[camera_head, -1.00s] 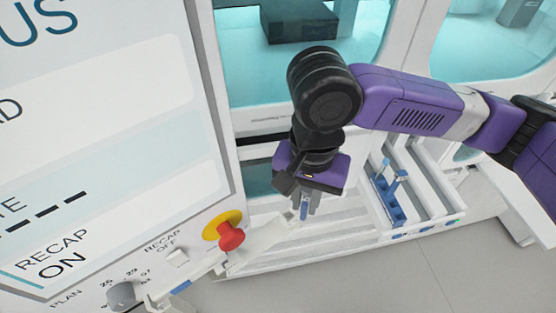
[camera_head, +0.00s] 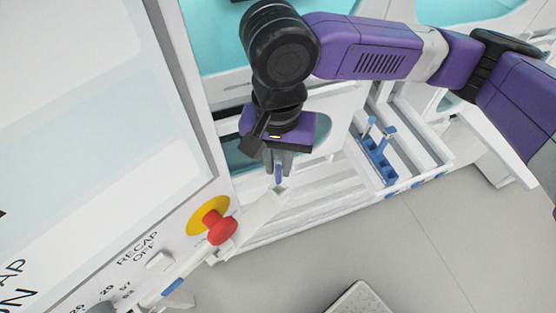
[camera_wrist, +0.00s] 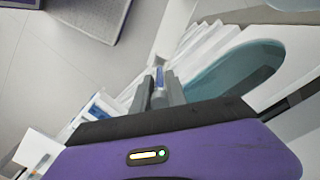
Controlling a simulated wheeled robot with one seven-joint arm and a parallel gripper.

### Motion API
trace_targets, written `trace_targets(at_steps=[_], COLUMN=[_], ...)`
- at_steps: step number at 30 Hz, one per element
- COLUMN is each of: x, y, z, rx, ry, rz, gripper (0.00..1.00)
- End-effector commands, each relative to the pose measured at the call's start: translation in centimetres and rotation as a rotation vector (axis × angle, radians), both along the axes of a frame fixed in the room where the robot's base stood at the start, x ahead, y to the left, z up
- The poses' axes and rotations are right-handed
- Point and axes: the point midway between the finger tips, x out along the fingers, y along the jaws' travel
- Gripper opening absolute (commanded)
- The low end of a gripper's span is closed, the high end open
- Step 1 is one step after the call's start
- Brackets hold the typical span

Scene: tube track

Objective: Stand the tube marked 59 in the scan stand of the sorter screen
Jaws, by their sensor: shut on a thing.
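My gripper (camera_head: 279,176) points down, shut on a slim tube (camera_head: 278,173) with a blue part. The tube also shows between the fingers in the wrist view (camera_wrist: 158,77); its number cannot be read. The sorter screen (camera_head: 95,110) fills the left of the head view, large and tilted. A white ledge (camera_head: 262,212) runs from beside the screen's lower controls up toward a spot just below the gripper. I cannot make out the scan stand for certain.
A red button on a yellow disc (camera_head: 221,228) sticks out below the screen. A blue rack (camera_head: 381,165) with tubes stands in a white tray on the right. A grey-topped block (camera_head: 360,302) is on the floor.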

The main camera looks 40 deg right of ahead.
Motion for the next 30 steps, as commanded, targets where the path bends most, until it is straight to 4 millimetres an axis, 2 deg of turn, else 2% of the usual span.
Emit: trace_targets(at_steps=[1, 5, 30], x=[-0.01, -0.02, -0.01], y=[-0.01, 0.01, 0.08], z=[-0.72, -1.11, -1.27], rx=[0.000, 0.000, 0.001], ry=[0.000, 0.000, 0.001], rz=[0.000, 0.000, 0.000], gripper=[0.00, 0.00, 0.00])
